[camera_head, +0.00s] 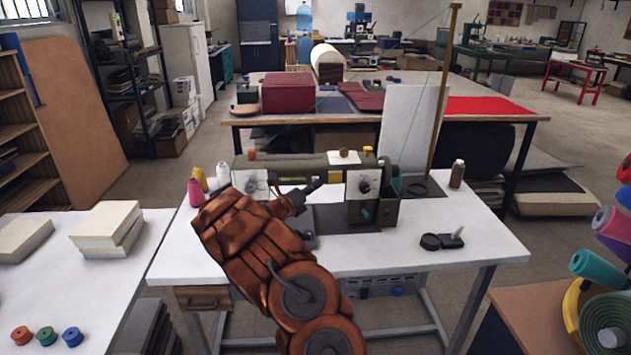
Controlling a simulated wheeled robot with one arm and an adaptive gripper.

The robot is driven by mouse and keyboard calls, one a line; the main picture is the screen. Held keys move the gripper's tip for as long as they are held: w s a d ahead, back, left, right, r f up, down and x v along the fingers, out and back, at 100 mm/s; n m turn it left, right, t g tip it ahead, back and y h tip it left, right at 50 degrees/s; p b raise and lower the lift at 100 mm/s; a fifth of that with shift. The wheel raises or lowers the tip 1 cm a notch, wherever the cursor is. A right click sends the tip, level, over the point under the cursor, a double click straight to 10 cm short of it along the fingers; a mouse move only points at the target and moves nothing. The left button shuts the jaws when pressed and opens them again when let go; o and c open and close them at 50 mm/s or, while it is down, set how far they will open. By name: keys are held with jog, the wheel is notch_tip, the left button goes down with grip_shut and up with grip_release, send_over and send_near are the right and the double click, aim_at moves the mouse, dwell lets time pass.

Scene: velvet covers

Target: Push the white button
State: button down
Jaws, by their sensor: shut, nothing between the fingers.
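A green sewing machine (315,172) stands on a white table in the middle of the camera_head view. A small pale block (345,157) sits on top of its arm. White panels with dark dials are on its front, one at the right (365,183) and one at the left (252,184). I cannot tell for sure which pale part is the white button. My gripper (315,185) is shut and empty at the end of my brown-covered arm. It is in front of the machine, just left of the right dial panel, and its tips look close to the machine; contact cannot be told.
Thread spools (222,174) stand at the left and a brown spool (457,174) at the right. A tall wooden post (442,90) rises behind the machine.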

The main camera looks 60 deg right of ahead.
jog(key=shift+w+d, duration=0.1)
dwell(0.6)
jog(key=shift+w+d, duration=0.15)
jog(key=shift+d, duration=0.1)
jog(key=shift+w+d, duration=0.1)
jog(key=shift+w, duration=0.05)
dwell(0.5)
jog(key=shift+s+a, duration=0.45)
jog(key=shift+a, duration=0.05)
dwell(0.3)
jog(key=s+a, duration=0.2)
jog(key=s+a+b, duration=0.1)
jog(key=a, duration=0.1)
jog(key=shift+s+a, duration=0.35)
dwell(0.7)
